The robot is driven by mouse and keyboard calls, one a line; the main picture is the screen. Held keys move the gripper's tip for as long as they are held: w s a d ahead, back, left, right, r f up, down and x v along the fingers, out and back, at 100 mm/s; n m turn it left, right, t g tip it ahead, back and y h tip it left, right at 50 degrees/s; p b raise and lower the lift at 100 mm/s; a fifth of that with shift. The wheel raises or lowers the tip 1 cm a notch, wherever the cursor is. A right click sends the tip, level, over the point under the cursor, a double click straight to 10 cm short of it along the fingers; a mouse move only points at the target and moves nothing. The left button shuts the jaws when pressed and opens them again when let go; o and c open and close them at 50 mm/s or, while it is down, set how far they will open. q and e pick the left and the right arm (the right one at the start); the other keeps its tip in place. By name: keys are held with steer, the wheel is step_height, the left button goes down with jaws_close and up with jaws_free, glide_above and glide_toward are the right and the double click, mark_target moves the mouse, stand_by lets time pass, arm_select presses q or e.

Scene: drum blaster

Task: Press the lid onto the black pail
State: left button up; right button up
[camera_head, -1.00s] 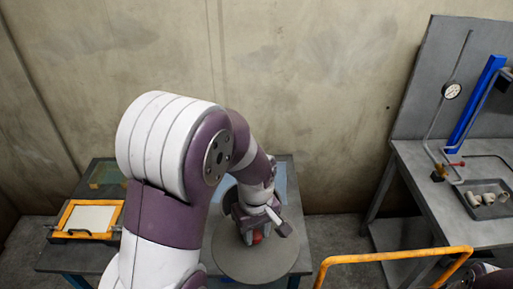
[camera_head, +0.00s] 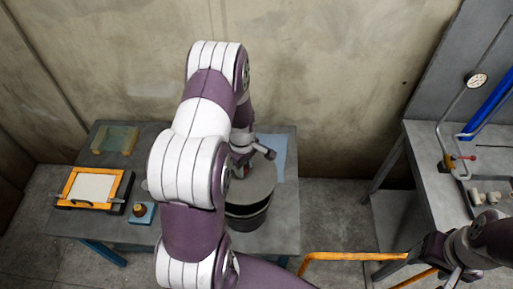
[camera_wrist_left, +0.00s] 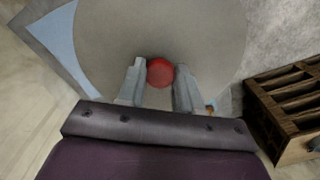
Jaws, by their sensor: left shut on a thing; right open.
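The lid (camera_head: 262,183) is a grey disc with a red knob (camera_wrist_left: 160,72) at its middle. My left gripper (camera_head: 239,172) is shut on this knob, with one finger on each side in the left wrist view (camera_wrist_left: 159,80). The black pail (camera_head: 248,216) stands on the left table, directly under the lid. The lid covers the pail's mouth in the head view; I cannot tell whether it is fully seated. My left arm hides the pail's left side. My right gripper (camera_head: 436,248) is open and empty at the lower right, away from the pail.
An orange-framed screen (camera_head: 93,188), a small blue block with a brown top (camera_head: 142,211) and a greenish tray (camera_head: 115,139) are on the left table (camera_head: 277,231). An orange rail (camera_head: 350,256) stands between the tables. The right bench (camera_head: 432,170) holds a gauge stand and fittings.

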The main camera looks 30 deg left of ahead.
mark_target(242, 180)
arm_select(q)
steer(key=shift+w+f, duration=0.15)
steer(key=shift+w, duration=0.15)
steer(key=s+b, duration=0.1)
steer(key=s+f+b, duration=0.1)
steer(key=s, duration=0.1)
steer(key=shift+s, duration=0.1)
steer(key=f+b, duration=0.1)
steer(key=w+f+b, duration=0.1)
steer(key=f, duration=0.1)
steer(key=f+b, duration=0.1)
steer(key=shift+w+f, duration=0.25)
steer(key=shift+w, duration=0.1)
steer(key=shift+s+r, duration=0.15)
steer(key=shift+s, duration=0.35)
steer(key=shift+w, duration=0.3)
steer(key=shift+s+d, duration=0.1)
steer(key=shift+s, duration=0.2)
arm_select(e)
steer(key=f, duration=0.1)
steer(key=s+f, duration=0.2)
steer(key=f, duration=0.1)
arm_select(q)
steer(key=shift+w, duration=0.1)
arm_select(e)
steer(key=shift+w+f, duration=0.1)
